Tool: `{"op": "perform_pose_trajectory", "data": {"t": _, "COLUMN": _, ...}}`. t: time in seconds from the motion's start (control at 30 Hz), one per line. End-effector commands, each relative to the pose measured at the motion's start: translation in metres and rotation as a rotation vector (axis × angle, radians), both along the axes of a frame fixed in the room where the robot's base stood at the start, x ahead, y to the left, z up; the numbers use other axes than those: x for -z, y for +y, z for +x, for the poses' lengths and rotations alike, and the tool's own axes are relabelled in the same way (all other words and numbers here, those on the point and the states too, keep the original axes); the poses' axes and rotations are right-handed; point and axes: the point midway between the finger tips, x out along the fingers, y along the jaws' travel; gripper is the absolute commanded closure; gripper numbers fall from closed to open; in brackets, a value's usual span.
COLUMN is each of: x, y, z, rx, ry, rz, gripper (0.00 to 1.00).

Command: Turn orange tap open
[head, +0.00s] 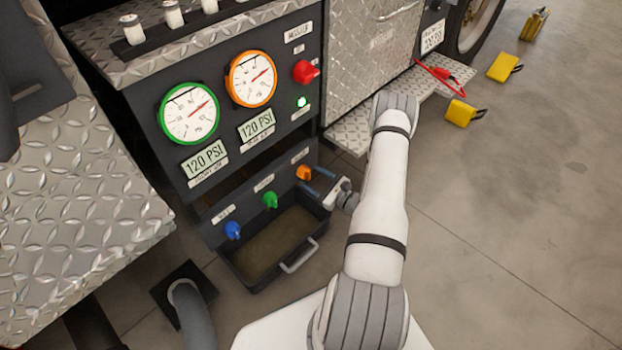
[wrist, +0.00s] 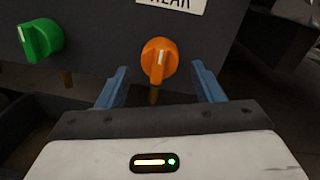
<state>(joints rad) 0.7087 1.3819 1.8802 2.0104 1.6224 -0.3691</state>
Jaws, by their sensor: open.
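The orange tap (head: 304,173) is on the dark lower panel, at the right end of a row of three taps. In the wrist view the orange tap (wrist: 159,60) is a round knob with a raised grip and a pale mark, the grip standing nearly upright. My gripper (head: 318,182) is in front of it. In the wrist view my gripper (wrist: 160,88) is open, with one blue finger to each side of the orange tap. Both fingers look apart from it.
A green tap (head: 270,200) and a blue tap (head: 233,230) sit to the left. A dark open bin (head: 298,262) with a handle stands below the taps. Two gauges (head: 189,113) and a red knob (head: 305,72) are above.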

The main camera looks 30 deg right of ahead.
Motion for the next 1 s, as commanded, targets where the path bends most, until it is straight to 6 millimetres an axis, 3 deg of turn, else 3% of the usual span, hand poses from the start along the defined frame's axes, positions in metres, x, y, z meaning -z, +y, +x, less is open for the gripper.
{"op": "perform_pose_trajectory", "data": {"t": 0.2, "x": 0.000, "y": 0.007, "z": 0.018, "rx": 0.001, "ry": -0.002, "rz": 0.000, "gripper": 0.39}}
{"op": "perform_pose_trajectory", "data": {"t": 0.47, "x": -0.001, "y": 0.007, "z": 0.019, "rx": 0.002, "ry": -0.001, "rz": -0.001, "gripper": 0.39}}
{"op": "perform_pose_trajectory", "data": {"t": 1.0, "x": 0.000, "y": 0.007, "z": 0.018, "rx": 0.002, "ry": 0.000, "rz": 0.000, "gripper": 0.82}}
